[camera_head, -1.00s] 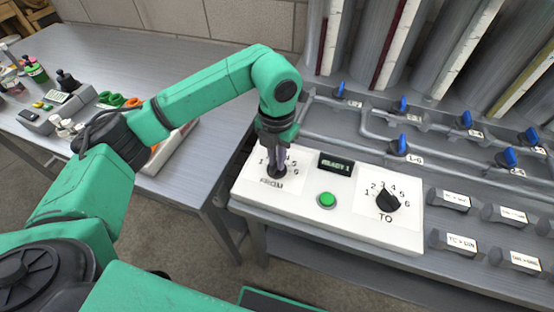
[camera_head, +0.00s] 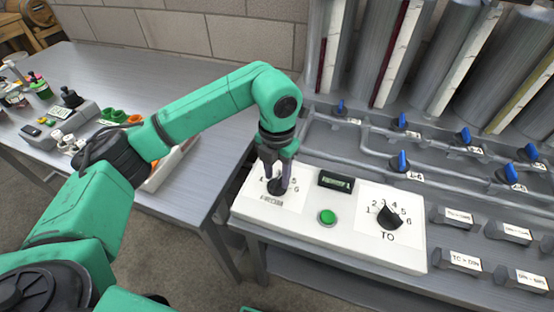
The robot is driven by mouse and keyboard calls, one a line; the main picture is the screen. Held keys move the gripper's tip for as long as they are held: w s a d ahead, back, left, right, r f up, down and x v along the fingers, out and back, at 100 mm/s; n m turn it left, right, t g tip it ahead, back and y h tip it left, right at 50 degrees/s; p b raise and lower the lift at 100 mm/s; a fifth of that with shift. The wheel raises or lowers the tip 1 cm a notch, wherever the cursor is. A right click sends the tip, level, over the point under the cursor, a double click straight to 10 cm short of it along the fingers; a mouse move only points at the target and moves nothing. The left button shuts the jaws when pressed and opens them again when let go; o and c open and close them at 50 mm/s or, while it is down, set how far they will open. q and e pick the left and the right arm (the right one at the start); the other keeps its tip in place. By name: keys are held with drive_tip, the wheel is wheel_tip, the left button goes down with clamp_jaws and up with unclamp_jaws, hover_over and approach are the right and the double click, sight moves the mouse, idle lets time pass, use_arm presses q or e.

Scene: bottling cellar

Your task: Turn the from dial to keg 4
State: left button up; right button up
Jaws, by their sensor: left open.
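The FROM dial (camera_head: 276,188) is a black knob at the left of the white control panel (camera_head: 335,238). Its number scale is mostly hidden by my gripper, so I cannot read where it points. My left gripper (camera_head: 277,182) points down over the dial, its open fingers on either side of the knob; I cannot tell whether they touch it. The TO dial (camera_head: 388,217), a black knob with numbers 1 to 6, is at the panel's right. My right gripper is not in view.
A green button (camera_head: 327,217) and a small dark display (camera_head: 335,182) lie between the dials. Blue-handled valves (camera_head: 400,162) on grey pipes stand behind. Labelled grey blocks (camera_head: 455,217) are at the right. A metal table (camera_head: 190,75) with bottles and devices is at the left.

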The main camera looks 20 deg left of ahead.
use_arm(q)
wheel_tip(320, 180, up, 8)
wheel_tip(320, 180, up, 6)
hover_over(277, 179)
drive_tip(key=shift+s, duration=0.1)
